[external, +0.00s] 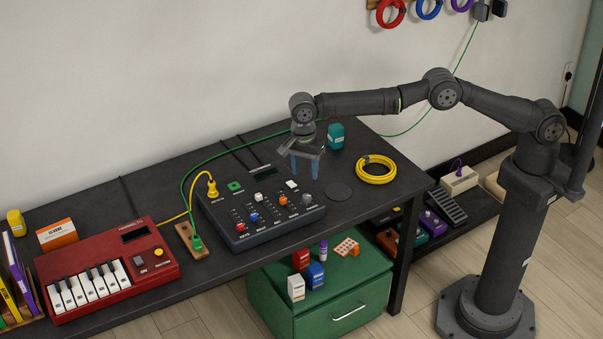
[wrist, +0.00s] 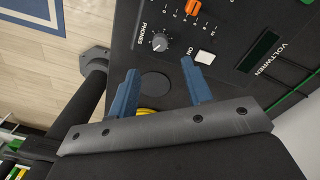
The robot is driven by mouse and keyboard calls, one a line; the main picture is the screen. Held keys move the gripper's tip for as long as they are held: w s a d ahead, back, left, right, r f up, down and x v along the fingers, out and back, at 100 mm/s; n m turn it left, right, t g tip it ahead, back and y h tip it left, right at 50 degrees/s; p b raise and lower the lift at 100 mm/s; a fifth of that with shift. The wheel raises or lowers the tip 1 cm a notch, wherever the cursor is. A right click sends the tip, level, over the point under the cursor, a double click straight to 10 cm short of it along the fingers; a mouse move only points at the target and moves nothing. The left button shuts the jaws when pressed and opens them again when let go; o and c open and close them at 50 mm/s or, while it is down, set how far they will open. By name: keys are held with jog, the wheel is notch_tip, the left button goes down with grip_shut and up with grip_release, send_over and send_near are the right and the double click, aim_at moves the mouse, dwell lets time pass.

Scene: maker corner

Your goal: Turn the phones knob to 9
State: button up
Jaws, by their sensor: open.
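The phones knob (wrist: 159,43) is a small grey knob with a printed scale around it on the dark mixer panel. It also shows near the mixer's right front corner in the external view (external: 307,199). The label PHONES is beside it; the numbers are too small to read there, and I cannot tell its setting. My gripper (external: 305,170) has two blue fingers, apart and empty, above the mixer's right rear part. In the wrist view my gripper (wrist: 162,88) points toward the panel edge, with the knob beyond the fingertips and not touched.
The mixer (external: 262,234) carries several coloured knobs and a white ON button (wrist: 205,57). To its right lie a dark round pad (external: 339,192), a coiled yellow cable (external: 376,170) and a teal container (external: 336,136). A red keyboard (external: 108,265) stands left.

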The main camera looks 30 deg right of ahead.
aim_at(306, 196)
jog(key=shift+r, duration=1.45)
jog(key=shift+f, duration=0.1)
notch_tip(306, 196, down, 12)
jog(key=shift+s+d+r, duration=0.1)
